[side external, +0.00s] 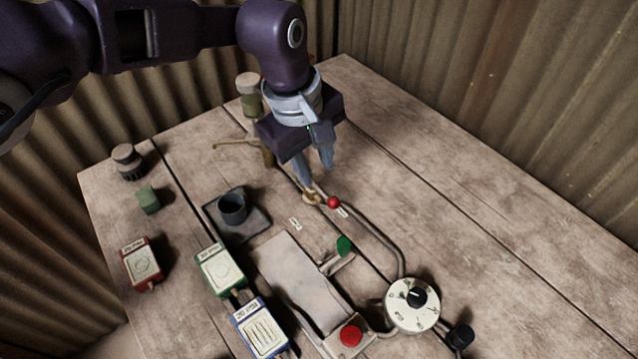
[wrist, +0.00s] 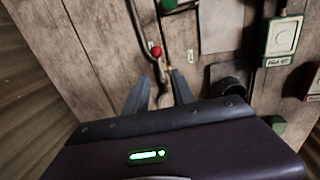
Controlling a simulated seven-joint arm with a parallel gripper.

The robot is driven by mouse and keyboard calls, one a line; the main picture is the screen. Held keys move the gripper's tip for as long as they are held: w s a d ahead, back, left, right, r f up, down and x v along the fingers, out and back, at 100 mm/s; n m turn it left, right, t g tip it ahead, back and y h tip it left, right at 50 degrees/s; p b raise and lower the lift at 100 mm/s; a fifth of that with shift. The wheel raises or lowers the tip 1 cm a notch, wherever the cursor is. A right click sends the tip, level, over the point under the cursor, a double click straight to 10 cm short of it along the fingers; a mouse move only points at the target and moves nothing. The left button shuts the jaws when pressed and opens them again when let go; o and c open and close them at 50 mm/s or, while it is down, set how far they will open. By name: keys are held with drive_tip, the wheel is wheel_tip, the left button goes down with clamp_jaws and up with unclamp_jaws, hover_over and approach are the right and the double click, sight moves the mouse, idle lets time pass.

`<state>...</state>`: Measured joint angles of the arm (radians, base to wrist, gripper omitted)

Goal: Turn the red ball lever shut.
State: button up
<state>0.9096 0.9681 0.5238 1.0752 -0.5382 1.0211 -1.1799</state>
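The red ball (side external: 333,202) sits at the end of a short lever on a brass valve (side external: 313,198), which joins a pipe on the wooden table. In the wrist view the red ball (wrist: 156,52) shows just past my fingertips. My gripper (side external: 316,173) is open and empty, pointing down just behind the valve and ball. In the wrist view my gripper (wrist: 159,76) has one finger on each side of the pipe and brass part. I cannot tell whether a finger touches the lever. The fingers hide part of the valve.
A green lever handle (side external: 344,245) stands in front of the red ball. A white dial (side external: 413,304), a red button (side external: 350,335) and a grey plate (side external: 300,280) lie nearer. A dark cup (side external: 232,208) stands left. The table's right side is clear.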

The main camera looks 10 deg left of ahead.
sight(323, 193)
drive_tip(key=f, duration=0.4)
drive_tip(key=w+d+f, duration=0.1)
drive_tip(key=f, duration=0.1)
drive_tip(key=shift+f, duration=0.4)
clamp_jaws()
idle(0.9)
